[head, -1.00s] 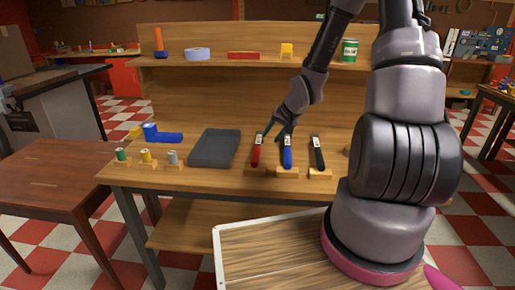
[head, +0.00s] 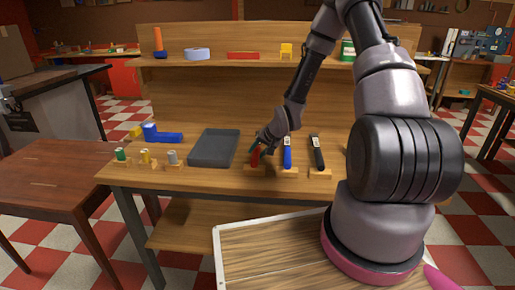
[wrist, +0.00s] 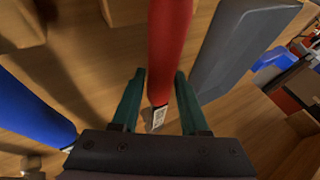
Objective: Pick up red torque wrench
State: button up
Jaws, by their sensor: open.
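The red torque wrench (head: 255,158) rests on a small wooden holder on the workbench, between the grey tray and the blue wrench. In the wrist view the red wrench (wrist: 168,45) runs down from the top edge to between the green fingers, with a pale label at its lower end. My gripper (wrist: 157,95) is open, with one finger on each side of the red wrench and a visible gap to each. In the head view my gripper (head: 257,146) is over the red wrench and hides part of it.
The blue wrench (head: 287,153) stands close on the right, with a black wrench (head: 317,152) beyond it. The grey tray (head: 213,148) lies close on the left. Several small spools, one of them green (head: 121,154), stand at the bench's left. A shelf with items rises behind.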

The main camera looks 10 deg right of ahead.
jog(key=shift+w+a+f, duration=0.1)
jog(key=shift+w+f, duration=0.1)
jog(key=shift+f, duration=0.05)
grip_shut()
jog(key=shift+r, duration=0.1)
